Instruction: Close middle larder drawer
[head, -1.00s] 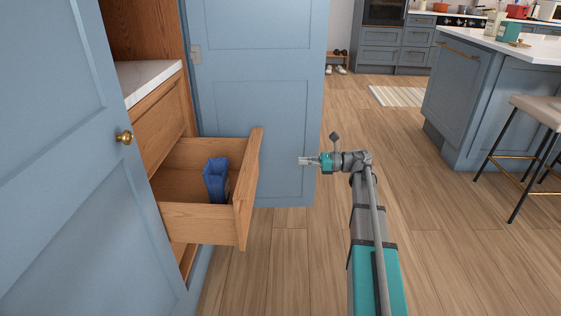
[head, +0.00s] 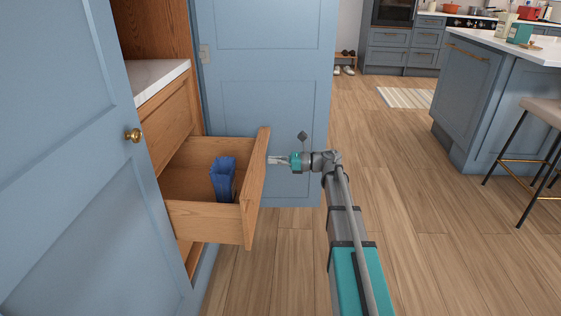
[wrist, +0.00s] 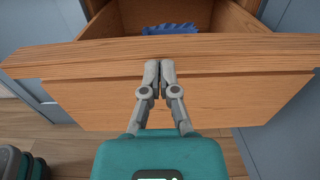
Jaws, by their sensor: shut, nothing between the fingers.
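The middle larder drawer (head: 207,219) is pulled out of the wooden larder unit, with a blue item (head: 222,180) inside it. In the wrist view the drawer front (wrist: 90,97) spans the picture, and the blue item (wrist: 170,29) shows behind its top edge. My gripper (head: 269,160) is shut and empty, at the outer face of the drawer front near its top edge. In the wrist view my gripper's fingertips (wrist: 160,66) overlap the front just below its top edge. I cannot tell for sure whether they touch it.
A blue door with a brass knob (head: 133,135) stands open at the left. Another open blue door (head: 262,100) stands behind the drawer. A closed drawer (head: 170,120) sits above the open one. An island (head: 500,105) and stool (head: 540,112) stand at the right. The floor between is clear.

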